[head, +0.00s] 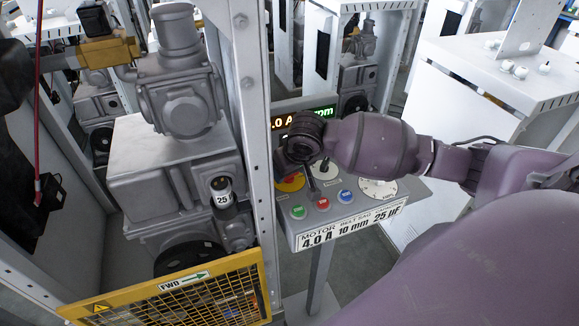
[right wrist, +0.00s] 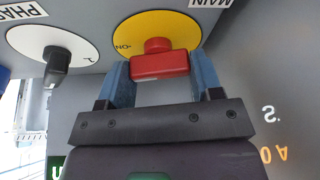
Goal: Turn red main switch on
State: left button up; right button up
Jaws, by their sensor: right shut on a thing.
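The red main switch (right wrist: 160,66) is a red knob with a bar-shaped grip on a round yellow plate (right wrist: 185,28) in the right wrist view. The bar lies level in that view, and an "ON" mark shows on the plate to its left. My right gripper (right wrist: 158,78) has its two blue fingers at either end of the bar, shut on it. In the head view the yellow plate (head: 291,183) is partly hidden under my right gripper (head: 302,155). My left gripper is in neither view.
A metal post (head: 252,120) stands close left. A yellow mesh guard (head: 185,295) is lower left.

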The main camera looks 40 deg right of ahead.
jog(key=shift+f+m+h, duration=0.1)
jog(key=shift+m+h, duration=0.3)
jog(key=shift+m, duration=0.7)
jog(key=o, duration=0.9)
jog(key=v, duration=1.1)
jog(key=shift+w+a, duration=0.1)
jog(key=shift+w, duration=0.05)
